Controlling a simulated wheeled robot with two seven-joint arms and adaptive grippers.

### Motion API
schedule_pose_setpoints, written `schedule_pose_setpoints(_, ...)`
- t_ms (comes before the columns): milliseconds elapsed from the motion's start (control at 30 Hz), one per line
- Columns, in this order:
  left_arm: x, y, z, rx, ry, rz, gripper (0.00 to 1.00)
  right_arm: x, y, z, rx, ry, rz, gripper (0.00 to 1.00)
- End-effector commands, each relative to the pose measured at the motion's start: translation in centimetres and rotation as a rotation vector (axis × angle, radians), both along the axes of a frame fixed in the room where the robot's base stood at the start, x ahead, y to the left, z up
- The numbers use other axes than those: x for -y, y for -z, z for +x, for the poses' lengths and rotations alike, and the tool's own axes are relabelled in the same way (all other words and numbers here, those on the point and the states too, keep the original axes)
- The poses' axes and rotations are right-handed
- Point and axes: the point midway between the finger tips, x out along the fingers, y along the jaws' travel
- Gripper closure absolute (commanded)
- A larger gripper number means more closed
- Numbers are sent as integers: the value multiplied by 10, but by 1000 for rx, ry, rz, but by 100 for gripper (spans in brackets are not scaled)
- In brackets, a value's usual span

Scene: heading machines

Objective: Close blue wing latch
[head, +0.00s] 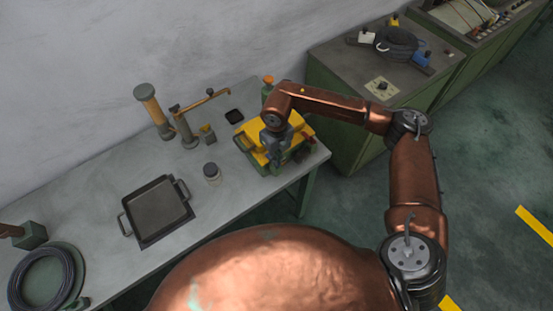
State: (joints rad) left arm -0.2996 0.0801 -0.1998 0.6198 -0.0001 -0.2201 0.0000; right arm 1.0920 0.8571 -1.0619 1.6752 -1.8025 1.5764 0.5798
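I cannot clearly make out a blue wing latch. A small yellow-topped green machine (301,133) stands at the right end of the grey workbench. My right arm reaches in from the right, and my dark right gripper (277,151) points down over the machine's yellow top. The gripper and wrist hide part of the machine. Its fingers are too small and dark to tell open from shut, or whether they touch. A small blue part (419,58) shows beside a dark coil on the green cabinet; I cannot tell what it is. My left gripper is out of view.
The green cabinet (345,130) stands behind my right arm. Open floor lies at the right.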

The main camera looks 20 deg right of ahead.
Motion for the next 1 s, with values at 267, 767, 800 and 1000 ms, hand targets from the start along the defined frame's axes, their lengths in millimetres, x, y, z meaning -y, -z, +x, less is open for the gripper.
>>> schedule_pose_setpoints(267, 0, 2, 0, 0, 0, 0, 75, 0, -1, 1, 2, 65, 1, 100)
schedule_pose_setpoints(767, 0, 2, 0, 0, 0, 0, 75, 0, -1, 1, 1, 74, 2, 92)
schedule_pose_setpoints(800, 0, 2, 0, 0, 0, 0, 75, 0, -1, 1, 2, 74, 1, 90)
schedule_pose_setpoints(1000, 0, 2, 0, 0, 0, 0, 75, 0, -1, 0, 1, 73, 0, 78)
